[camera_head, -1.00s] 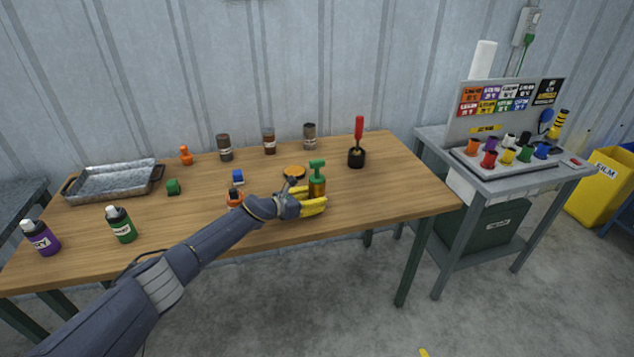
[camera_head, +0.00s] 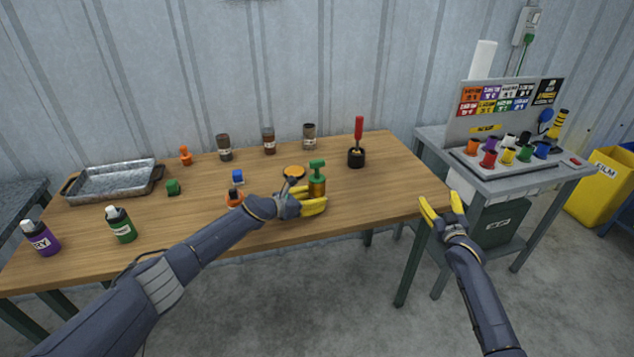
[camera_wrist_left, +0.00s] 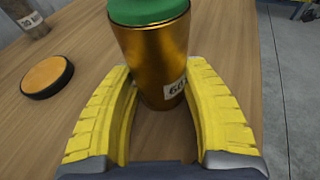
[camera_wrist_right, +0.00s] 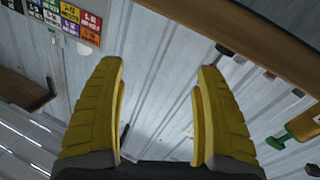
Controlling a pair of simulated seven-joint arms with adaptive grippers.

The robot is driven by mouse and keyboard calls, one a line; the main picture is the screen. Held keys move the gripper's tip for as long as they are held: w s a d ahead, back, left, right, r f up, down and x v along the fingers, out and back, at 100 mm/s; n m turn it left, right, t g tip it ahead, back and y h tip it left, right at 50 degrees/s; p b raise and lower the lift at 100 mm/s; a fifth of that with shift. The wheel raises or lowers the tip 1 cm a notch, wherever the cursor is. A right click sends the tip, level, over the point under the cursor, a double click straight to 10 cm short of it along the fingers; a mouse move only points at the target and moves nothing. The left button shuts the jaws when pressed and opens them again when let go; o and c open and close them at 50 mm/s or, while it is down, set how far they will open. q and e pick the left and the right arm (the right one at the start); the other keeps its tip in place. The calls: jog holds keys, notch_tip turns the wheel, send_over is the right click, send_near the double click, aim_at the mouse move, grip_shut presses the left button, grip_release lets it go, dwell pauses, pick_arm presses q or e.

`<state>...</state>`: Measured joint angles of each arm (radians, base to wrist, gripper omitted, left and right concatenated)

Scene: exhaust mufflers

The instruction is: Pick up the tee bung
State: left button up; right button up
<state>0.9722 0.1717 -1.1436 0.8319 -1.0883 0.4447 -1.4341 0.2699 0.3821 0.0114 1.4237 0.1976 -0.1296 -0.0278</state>
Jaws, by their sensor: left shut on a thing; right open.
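A green T-shaped bung (camera_head: 317,165) sits upright in the top of a brass-coloured canister (camera_head: 317,188) near the table's front right. My left gripper (camera_head: 318,206) is shut around the canister's labelled body (camera_wrist_left: 160,55), below the bung. The canister stands upright at the table. My right gripper (camera_head: 440,212) is open and empty, beyond the table's front right corner. In the right wrist view the green bung (camera_wrist_right: 280,141) lies at the right edge, apart from my right fingers (camera_wrist_right: 160,110).
A black pot with a red-handled tool (camera_head: 357,155) stands right of the canister. Several jars, small coloured plugs, bottles and a metal tray (camera_head: 115,195) stand further left. A grey side table (camera_head: 500,165) is at the right.

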aim_at(318, 165)
jog(key=a+r+y, duration=0.1)
jog(key=a, duration=0.4)
jog(key=a+y, duration=0.1)
jog(key=a, duration=0.5)
jog(key=a+r, duration=0.1)
jog(key=a, duration=0.5)
jog(key=shift+w+a+r+g+y, duration=0.1)
jog(key=shift+w+r+g+y, duration=0.2)
jog(key=shift+y, duration=0.1)
jog(key=s+a+r+y, duration=0.2)
jog(key=a+r, duration=0.2)
jog(key=a, duration=0.5)
jog(key=s+a+r+y, duration=0.15)
jog(key=a+r, duration=0.25)
jog(key=a, duration=0.5)
jog(key=shift+n, duration=0.4)
jog(key=x, duration=0.5)
jog(key=shift+s+a+r, duration=0.1)
jog(key=shift+a+r, duration=0.15)
jog(key=shift+f+x, duration=0.2)
jog(key=shift+x, duration=3.25)
jog(key=shift+a, duration=0.15)
jog(key=c, duration=1.5)
jog(key=shift+c, duration=0.2)
jog(key=shift+r, duration=0.1)
notch_tip(318, 165, up, 10)
jog(key=shift+f, duration=0.1)
grip_shut()
